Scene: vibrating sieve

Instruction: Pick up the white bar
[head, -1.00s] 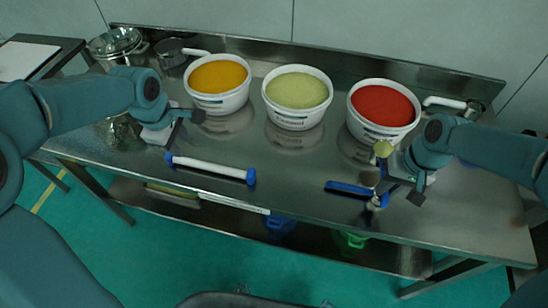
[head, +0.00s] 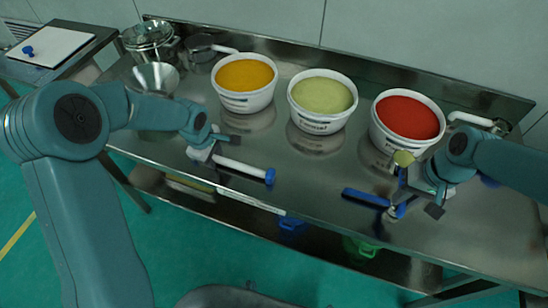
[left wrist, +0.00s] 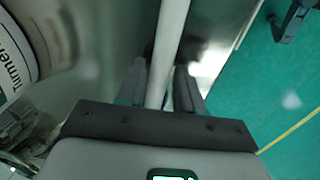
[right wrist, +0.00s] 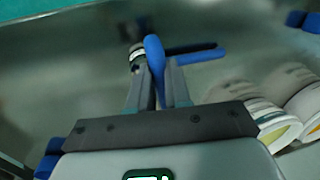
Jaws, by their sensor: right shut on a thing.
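The white bar (head: 238,167) lies along the front of the steel table in the head view, with a blue cap at its right end. My right gripper (head: 416,190) is shut on a blue handle (right wrist: 155,55) at the right front of the table.
Tubs of yellow (head: 244,75), pale green (head: 323,96) and red (head: 408,118) powder stand behind the bar. A blue bar (head: 366,197) lies beside my right gripper. Steel bowls (head: 150,40) are at the back left. The table's front edge is close to the white bar.

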